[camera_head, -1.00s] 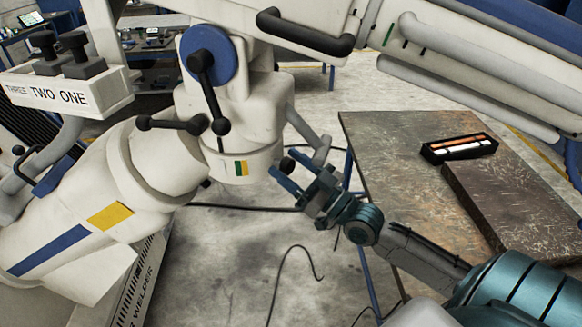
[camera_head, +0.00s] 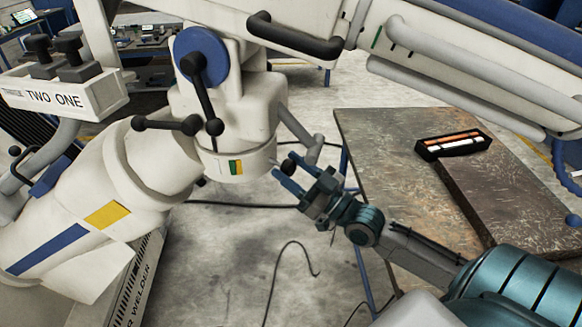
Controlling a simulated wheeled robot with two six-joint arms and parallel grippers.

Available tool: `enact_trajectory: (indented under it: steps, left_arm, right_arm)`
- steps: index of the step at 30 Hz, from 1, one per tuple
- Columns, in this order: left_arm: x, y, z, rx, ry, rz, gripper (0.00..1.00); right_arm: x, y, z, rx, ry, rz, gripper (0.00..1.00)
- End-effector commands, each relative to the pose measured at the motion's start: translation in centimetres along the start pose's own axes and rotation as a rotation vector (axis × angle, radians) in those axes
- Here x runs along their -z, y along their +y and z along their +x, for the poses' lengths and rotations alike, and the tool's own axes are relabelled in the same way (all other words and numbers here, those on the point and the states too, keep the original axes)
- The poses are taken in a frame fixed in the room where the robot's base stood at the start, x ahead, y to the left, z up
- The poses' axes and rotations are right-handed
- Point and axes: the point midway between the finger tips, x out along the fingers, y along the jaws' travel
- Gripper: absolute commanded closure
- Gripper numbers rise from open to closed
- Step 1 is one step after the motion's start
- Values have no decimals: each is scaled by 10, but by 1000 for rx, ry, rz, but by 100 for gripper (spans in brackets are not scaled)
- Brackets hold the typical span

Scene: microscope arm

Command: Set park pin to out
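The white microscope arm has a lower joint with a collar (camera_head: 222,163) marked green and yellow. A small black ball knob (camera_head: 288,165), seemingly the park pin, stands out from the right side of this collar. My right gripper (camera_head: 287,172) comes in from the lower right, its blue fingers on either side of the knob. It looks shut on the knob, though the contact is partly hidden. My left gripper is not in view.
A grey pipe handle (camera_head: 300,132) hangs just above my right gripper. Black lever handles (camera_head: 203,92) sit on the joint to the left. A worn table (camera_head: 385,150) at right bears a black tray (camera_head: 452,146). Cables lie on the floor.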

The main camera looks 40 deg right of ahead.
Motion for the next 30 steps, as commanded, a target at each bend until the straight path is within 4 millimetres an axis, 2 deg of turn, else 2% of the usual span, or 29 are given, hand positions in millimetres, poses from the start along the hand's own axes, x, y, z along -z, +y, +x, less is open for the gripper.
enact_trajectory:
  steps: [9,14,30]
  left_arm:
    - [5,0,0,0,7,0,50]
    - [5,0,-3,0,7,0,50]
    - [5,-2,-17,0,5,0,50]
  right_arm:
    - [0,0,0,0,1,0,44]
    - [0,0,-7,1,-2,1,44]
    - [0,0,-82,2,-5,1,44]
